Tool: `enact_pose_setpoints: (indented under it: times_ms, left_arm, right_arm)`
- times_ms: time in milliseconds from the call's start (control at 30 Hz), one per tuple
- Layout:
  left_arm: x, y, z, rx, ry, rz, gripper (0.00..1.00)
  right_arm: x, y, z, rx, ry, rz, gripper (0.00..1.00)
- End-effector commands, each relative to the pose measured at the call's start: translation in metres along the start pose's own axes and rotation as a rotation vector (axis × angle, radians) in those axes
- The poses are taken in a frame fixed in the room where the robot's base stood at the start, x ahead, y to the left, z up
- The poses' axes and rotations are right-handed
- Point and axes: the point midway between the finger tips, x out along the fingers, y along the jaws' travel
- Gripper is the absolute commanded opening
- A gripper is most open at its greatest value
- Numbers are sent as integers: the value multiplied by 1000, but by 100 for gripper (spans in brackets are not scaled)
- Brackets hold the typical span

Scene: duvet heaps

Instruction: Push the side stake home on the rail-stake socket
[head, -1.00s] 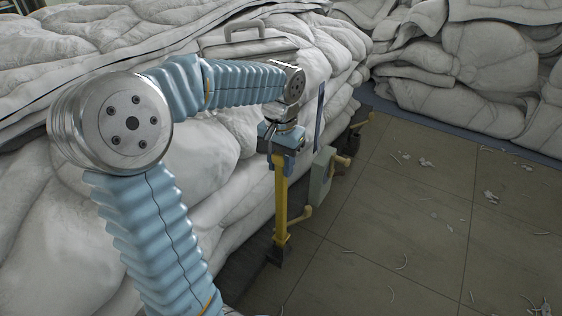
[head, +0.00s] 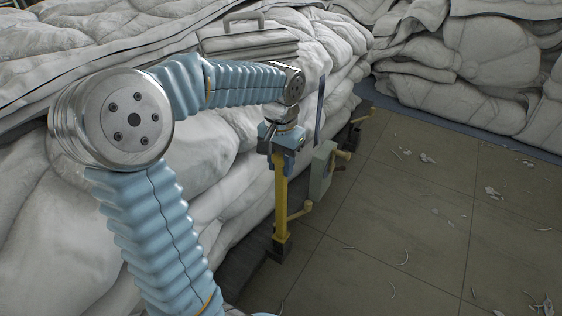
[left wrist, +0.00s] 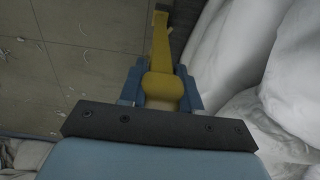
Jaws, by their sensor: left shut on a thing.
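The side stake (head: 281,195) is a yellow upright bar beside the duvet heap. My left gripper (head: 281,150) is shut around its top end, from above. In the left wrist view the blue fingers of my left gripper (left wrist: 160,88) close on both sides of the stake's yellow head (left wrist: 162,40). The dark rail-stake socket (head: 281,249) stands low by the foot of the heap. The stake's lower end meets the socket's top; how deep it sits cannot be told. My right gripper is in no view.
A grey-green box (head: 321,170) with a crank stands just right of the stake. A yellow lever (head: 300,210) sticks out near the stake's foot. White duvets (head: 225,150) crowd the left side. The tiled floor (head: 420,220) at right is open, with scattered scraps.

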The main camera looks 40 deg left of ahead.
Motion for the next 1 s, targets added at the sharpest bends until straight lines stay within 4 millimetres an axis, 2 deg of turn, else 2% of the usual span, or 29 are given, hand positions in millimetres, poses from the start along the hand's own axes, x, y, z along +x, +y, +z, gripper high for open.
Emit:
enact_pose_setpoints:
  times_ms: [133,167,333,667,800,1000]
  left_arm:
    - [4,0,0,0,0,0,0]
    - [4,0,0,0,1,0,35]
    - [3,0,0,0,1,0,61]
    - [4,0,0,0,-1,0,62]
    - [3,0,0,0,0,0,62]
    - [-52,0,-1,0,5,1,62]
  right_arm:
    - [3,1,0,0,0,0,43]
    - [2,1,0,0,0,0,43]
    - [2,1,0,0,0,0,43]
    - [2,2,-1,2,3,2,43]
    - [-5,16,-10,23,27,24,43]
    - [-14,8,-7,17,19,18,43]
